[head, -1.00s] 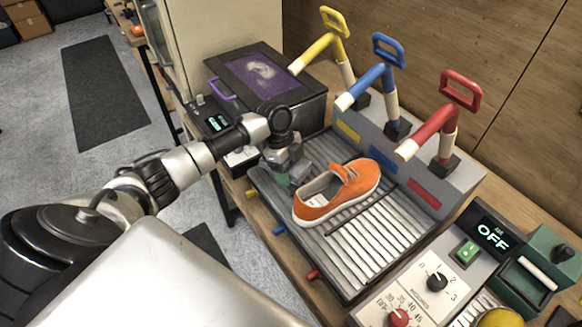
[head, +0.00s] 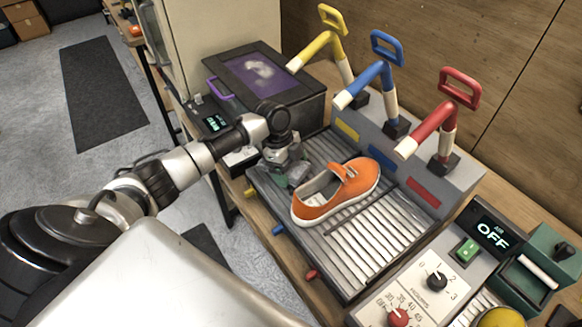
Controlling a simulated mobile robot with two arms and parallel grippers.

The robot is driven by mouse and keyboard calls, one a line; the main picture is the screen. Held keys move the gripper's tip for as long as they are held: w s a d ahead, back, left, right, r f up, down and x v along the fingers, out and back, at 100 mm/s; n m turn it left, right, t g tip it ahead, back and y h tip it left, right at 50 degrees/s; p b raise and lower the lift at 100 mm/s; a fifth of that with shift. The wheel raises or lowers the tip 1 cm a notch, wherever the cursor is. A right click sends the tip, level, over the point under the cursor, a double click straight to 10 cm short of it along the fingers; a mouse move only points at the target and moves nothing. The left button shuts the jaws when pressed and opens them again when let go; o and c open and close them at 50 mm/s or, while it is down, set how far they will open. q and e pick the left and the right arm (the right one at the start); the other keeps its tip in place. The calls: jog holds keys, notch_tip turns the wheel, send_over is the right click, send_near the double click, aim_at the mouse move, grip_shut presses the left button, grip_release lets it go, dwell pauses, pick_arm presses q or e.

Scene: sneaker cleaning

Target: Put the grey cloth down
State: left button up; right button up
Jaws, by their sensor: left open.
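My left gripper (head: 285,172) is low over the left end of the ribbed metal rack, just left of the orange shoe. Its fingers are open. My right gripper is not in view.
The orange shoe (head: 337,192) sits on the ribbed rack (head: 362,238). Yellow (head: 322,45), blue (head: 375,75) and red (head: 440,120) levered taps stand behind. A black box with a purple panel (head: 262,72) is behind my gripper. A control panel (head: 420,290) is at front right.

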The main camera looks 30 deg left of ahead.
pick_arm(q)
jog(key=shift+s+d+f, duration=0.1)
jog(key=shift+s+f, duration=0.3)
jog(key=shift+f, duration=0.1)
jog(key=shift+r, duration=0.2)
jog(key=b+v, duration=0.1)
jog(key=v, duration=1.2)
jog(key=shift+w+r, duration=0.15)
jog(key=shift+w, duration=0.05)
